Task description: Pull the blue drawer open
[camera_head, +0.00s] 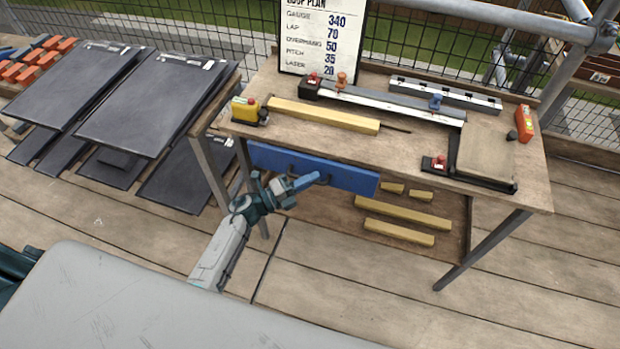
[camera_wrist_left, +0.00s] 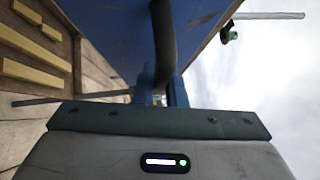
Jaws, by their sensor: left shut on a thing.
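The blue drawer (camera_head: 345,176) sits under the top of the wooden workbench (camera_head: 300,126), on its left half. Its front looks about level with the bench edge. A dark bar handle shows on the drawer front; in the left wrist view the handle (camera_wrist_left: 164,40) runs down between the blue fingertips. My left gripper (camera_head: 310,181) is at the drawer front, shut on the handle. In the left wrist view the blue drawer front (camera_wrist_left: 110,25) fills the upper middle. My right gripper is not in view.
Yellow wooden battens (camera_head: 405,213) lie on the lower shelf right of the drawer. Dark slates (camera_head: 125,100) are stacked at left. The deck before the bench is clear.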

